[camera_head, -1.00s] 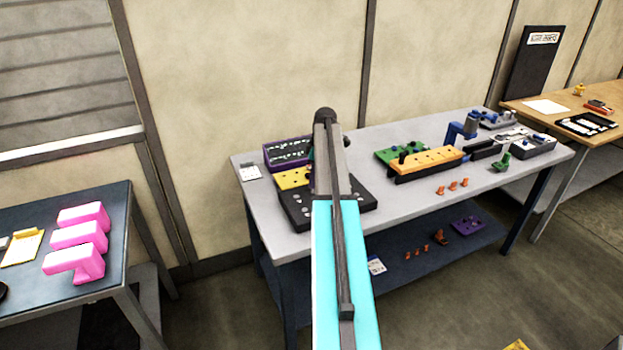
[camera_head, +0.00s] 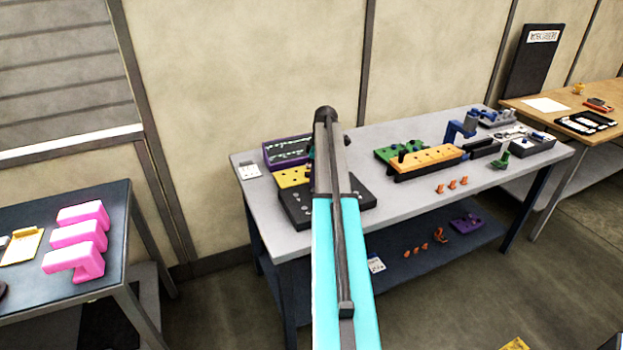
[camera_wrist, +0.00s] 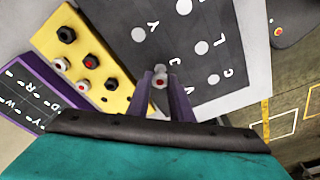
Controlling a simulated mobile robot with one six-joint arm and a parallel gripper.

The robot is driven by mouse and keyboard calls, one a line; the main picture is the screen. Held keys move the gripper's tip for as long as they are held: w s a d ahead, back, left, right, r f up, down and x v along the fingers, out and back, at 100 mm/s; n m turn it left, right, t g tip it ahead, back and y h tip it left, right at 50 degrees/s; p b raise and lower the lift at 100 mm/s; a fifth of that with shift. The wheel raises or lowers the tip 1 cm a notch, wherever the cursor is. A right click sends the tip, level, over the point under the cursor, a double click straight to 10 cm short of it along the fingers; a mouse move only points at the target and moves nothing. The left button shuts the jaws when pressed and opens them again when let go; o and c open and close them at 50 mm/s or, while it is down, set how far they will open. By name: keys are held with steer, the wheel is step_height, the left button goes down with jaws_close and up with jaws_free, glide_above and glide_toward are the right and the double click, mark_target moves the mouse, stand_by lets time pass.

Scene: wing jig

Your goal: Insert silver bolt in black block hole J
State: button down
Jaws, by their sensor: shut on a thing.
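The black block (camera_wrist: 212,78) fills the upper middle of the wrist view, with pale round holes and white letters beside them. I cannot tell for sure which letter is J. My gripper (camera_wrist: 160,90) has purple fingers and is shut on the silver bolt (camera_wrist: 160,81), whose pale head with a red centre shows between the fingertips. The bolt is over the near left edge of the black block in this view; its lower end is hidden, so I cannot tell whether it touches. In the head view the black block (camera_head: 295,211) is partly hidden behind my arm.
A yellow block (camera_wrist: 88,62) with black and red-centred pale bolts lies left of the black block. A purple-edged lettered panel (camera_wrist: 32,92) lies farther left. An orange block (camera_head: 432,158) and a green one (camera_head: 390,153) stand right on the grey table (camera_head: 400,195).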

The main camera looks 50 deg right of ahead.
steer(key=shift+f+b, duration=0.5)
steer(key=shift+f, duration=0.75)
steer(key=c, duration=1.5)
jaws_free()
steer(key=shift+r, duration=0.1)
steer(key=shift+s+d+r+b, duration=0.1)
steer(key=shift+r+b, duration=0.1)
steer(key=shift+r, duration=0.15)
steer(key=shift+s+r+b, duration=0.1)
steer(key=shift+r+b, duration=0.05)
steer(key=shift+r, duration=0.2)
steer(key=r+b, duration=0.1)
steer(key=r, duration=0.3)
steer(key=s+r+b, duration=0.1)
steer(key=r, duration=0.3)
steer(key=r+b, duration=0.1)
steer(key=r, duration=0.3)
steer(key=shift+s+d, duration=0.25)
steer(key=shift+d, duration=0.15)
